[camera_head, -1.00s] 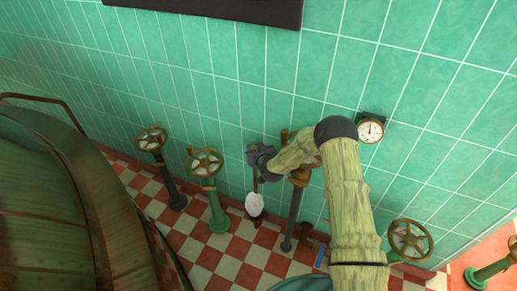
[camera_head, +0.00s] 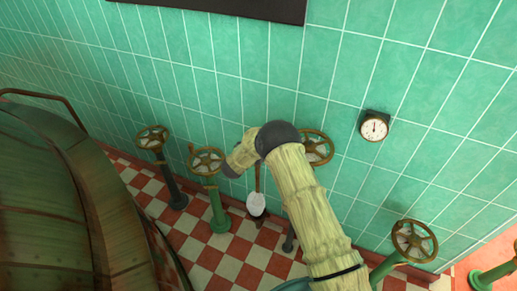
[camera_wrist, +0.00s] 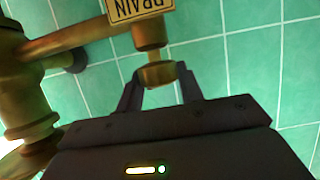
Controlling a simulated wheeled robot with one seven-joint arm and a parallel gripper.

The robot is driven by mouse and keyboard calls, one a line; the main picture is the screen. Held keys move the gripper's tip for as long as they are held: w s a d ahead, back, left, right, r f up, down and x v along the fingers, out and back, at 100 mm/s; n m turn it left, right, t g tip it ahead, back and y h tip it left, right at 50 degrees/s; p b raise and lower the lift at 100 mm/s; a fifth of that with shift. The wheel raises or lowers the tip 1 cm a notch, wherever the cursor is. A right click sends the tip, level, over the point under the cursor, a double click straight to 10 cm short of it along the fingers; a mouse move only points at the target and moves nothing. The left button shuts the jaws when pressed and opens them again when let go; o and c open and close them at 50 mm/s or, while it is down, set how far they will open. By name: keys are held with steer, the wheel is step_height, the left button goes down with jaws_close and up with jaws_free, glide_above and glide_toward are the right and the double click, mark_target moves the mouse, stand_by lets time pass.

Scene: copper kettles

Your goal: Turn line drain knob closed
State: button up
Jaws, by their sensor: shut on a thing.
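In the wrist view, a small brass knob (camera_wrist: 158,74) sits at the end of a short brass stem on a brass pipe. A tan sign reading "DRAIN" (camera_wrist: 139,9) hangs upside down just above it, partly cut off by the frame edge. My gripper (camera_wrist: 160,82) is shut on the knob, with one dark finger on each side. In the head view my arm covers this spot, and neither the knob nor the fingertips can be made out.
Handwheels stand along the green tiled wall: one on a dark post (camera_head: 152,138), one on a green post (camera_head: 206,161), one behind my arm (camera_head: 318,148) and one at right (camera_head: 414,240). A gauge (camera_head: 374,126) is on the wall. A large copper kettle (camera_head: 50,210) fills the left.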

steer(key=m+g+h+b, duration=0.2)
steer(key=m+h, duration=0.1)
steer(key=shift+w+f+h, duration=0.1)
steer(key=shift+f+h, duration=0.1)
steer(key=shift+h, duration=0.1)
steer(key=m+g+h+b, duration=0.2)
steer(key=m+b, duration=0.1)
steer(key=b, duration=0.1)
steer(key=shift+f, duration=0.1)
steer(key=b, duration=0.1)
steer(key=m+g+h+b, duration=0.1)
steer(key=b, duration=0.1)
steer(key=shift+d+g, duration=0.2)
steer(key=shift+g, duration=0.1)
steer(key=shift+a+m+b, duration=0.15)
steer(key=shift+m+b, duration=0.15)
steer(key=shift+m, duration=0.1)
steer(key=shift+w+d+m+g+h+b, duration=0.1)
steer(key=shift+d+m+g+h+b, duration=0.25)
steer(key=shift+b, duration=0.3)
steer(key=shift+g+b, duration=0.25)
steer(key=shift+b, duration=0.25)
steer(key=shift+a+m+h+b, duration=0.25)
steer(key=shift+m+b, duration=0.1)
steer(key=shift+b, duration=0.1)
steer(key=shift+s+a+g, duration=0.2)
steer(key=shift+g, duration=0.1)
